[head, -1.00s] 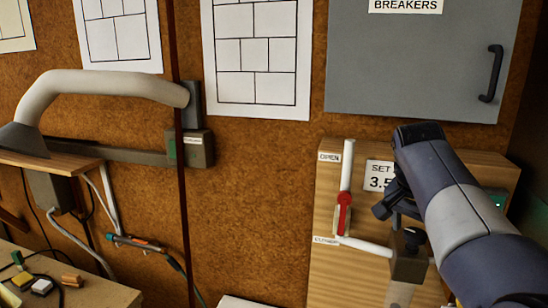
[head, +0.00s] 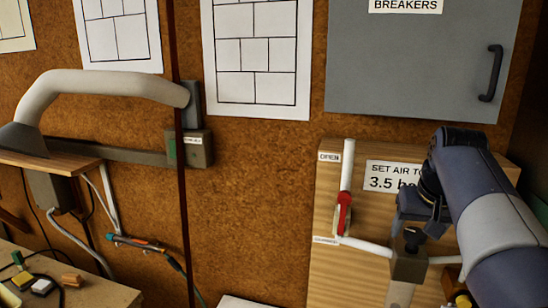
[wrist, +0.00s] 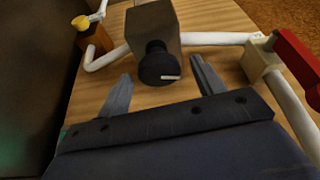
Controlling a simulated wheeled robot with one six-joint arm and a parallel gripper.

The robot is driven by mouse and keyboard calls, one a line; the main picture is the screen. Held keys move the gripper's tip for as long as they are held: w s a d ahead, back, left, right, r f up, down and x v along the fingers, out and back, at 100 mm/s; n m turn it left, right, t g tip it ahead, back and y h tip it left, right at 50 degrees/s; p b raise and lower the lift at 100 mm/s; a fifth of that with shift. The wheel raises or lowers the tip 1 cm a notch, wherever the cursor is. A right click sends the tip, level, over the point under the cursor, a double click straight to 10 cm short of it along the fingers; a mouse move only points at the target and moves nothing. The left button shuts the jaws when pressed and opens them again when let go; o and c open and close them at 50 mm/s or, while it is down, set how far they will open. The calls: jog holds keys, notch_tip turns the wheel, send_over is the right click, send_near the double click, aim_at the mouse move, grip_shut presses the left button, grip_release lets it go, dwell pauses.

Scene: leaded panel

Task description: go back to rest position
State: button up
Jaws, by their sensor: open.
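My gripper (wrist: 160,68) is open and empty in the wrist view. Its two grey fingers stand apart, on either side of a black knob (wrist: 160,65) in the picture, and seem clear of it. The knob tops a grey-brown block on white pipework; both also show in the head view, with the knob (head: 412,239) below my gripper (head: 412,208). In the head view my arm reaches in from the right and its wrist hides part of a sign reading "SET AIR TO 3.5". The fingertips are hard to make out there.
A wooden board (head: 325,270) carries the pipework and a red lever (head: 344,215) between OPEN and CLOSED labels. A grey breaker cabinet (head: 410,60) hangs above. A bench (head: 100,292) with small blocks and a pale curved arm (head: 110,82) are at left. The brown wall between is open.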

jog(key=n+y, duration=0.1)
jog(key=n, duration=0.3)
jog(key=shift+d, duration=0.15)
jog(key=shift+n+y, duration=0.9)
jog(key=shift+n, duration=0.9)
jog(key=shift+s, duration=0.1)
